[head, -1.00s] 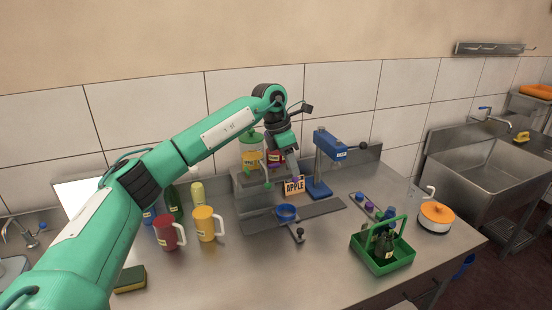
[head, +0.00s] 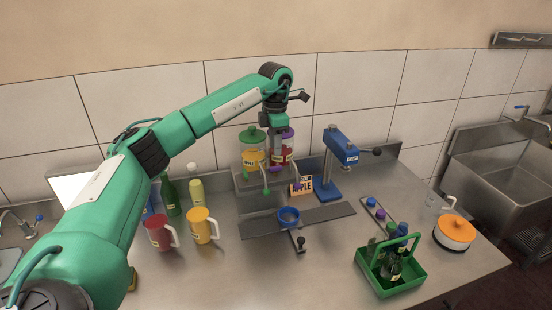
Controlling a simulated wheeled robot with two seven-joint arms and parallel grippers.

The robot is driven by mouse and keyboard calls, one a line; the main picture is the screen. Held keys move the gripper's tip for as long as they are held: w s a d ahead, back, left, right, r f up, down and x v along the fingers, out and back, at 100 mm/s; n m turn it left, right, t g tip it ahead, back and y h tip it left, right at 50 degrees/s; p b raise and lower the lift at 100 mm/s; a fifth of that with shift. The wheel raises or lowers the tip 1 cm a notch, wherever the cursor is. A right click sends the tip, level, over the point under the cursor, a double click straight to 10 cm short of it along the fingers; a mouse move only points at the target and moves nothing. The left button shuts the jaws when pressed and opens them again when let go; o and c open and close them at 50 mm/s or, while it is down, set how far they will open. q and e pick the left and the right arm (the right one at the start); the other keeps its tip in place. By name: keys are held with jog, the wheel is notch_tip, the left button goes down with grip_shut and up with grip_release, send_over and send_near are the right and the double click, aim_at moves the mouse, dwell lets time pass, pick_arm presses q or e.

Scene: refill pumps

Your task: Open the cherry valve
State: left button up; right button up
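Two dispensers stand side by side at the back of the counter. The left one (head: 252,157) holds yellow liquid under a green lid. The right one (head: 286,152) holds red liquid under a purple lid and looks like the cherry one, though its label is too small to read. A small purple part (head: 277,169) at its lower front looks like its valve. My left gripper (head: 277,137) points down in front of the red dispenser and partly hides it, above the purple part. Its fingers are too small to show whether they are open. My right gripper is not in view.
An APPLE sign (head: 301,187) and a blue press (head: 331,165) stand right of the dispensers. A blue bowl (head: 289,219) is in front. Red (head: 158,232) and yellow (head: 201,226) mugs stand left. A green caddy (head: 404,281) with bottles stands front right.

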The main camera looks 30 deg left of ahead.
aim_at(275, 167)
pick_arm(q)
notch_tip(275, 167, down, 6)
jog(key=shift+r+p, duration=0.1)
jog(key=shift+p, duration=0.8)
jog(key=shift+f, duration=0.7)
jog(key=c, duration=0.6)
grip_shut()
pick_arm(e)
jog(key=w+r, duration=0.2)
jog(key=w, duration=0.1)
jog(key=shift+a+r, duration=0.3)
